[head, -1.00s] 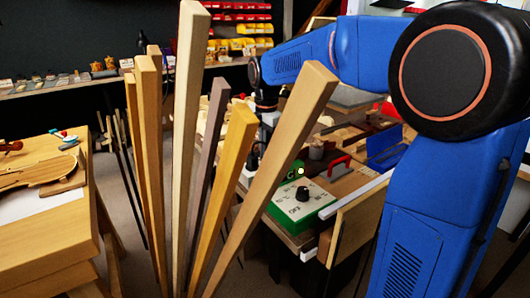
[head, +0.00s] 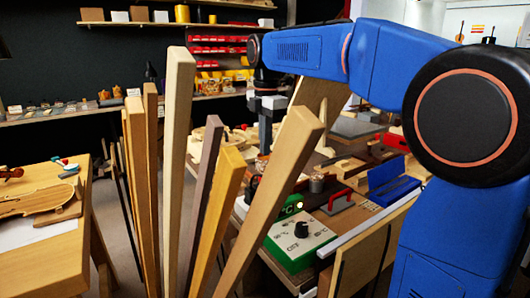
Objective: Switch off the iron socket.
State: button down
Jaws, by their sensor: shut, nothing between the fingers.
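A green and white control box (head: 300,240) with a black knob (head: 301,229) and printed dial marks sits at the near edge of the bench, right of the wood strips. A small green unit marked °C (head: 288,207) with a glowing light stands just behind it. I cannot clearly make out the iron socket or its switch; a small dark and red item (head: 254,188) beside the strips is partly hidden. My gripper (head: 265,148) points down above the bench, behind and left of the control box and apart from it. It is shut and empty, its lower end partly covered by a wood strip.
Tall wood strips (head: 178,130) stand in front, blocking part of the bench. A red-handled tool (head: 338,201), a metal cup (head: 316,184) and a blue item (head: 390,180) crowd the bench. A violin body (head: 38,200) lies on the left table.

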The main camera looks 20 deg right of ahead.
jog(key=shift+s, duration=0.1)
dwell(0.3)
jog(key=shift+s+d+r+t, duration=0.1)
jog(key=shift+s+d+t, duration=0.05)
jog(key=shift+t, duration=0.35)
send_near(263, 192)
jog(key=f, duration=0.5)
jog(key=shift+w+f, duration=0.2)
jog(key=shift+w, duration=0.1)
jog(key=shift+f, duration=0.5)
jog(key=shift+w+f, duration=0.1)
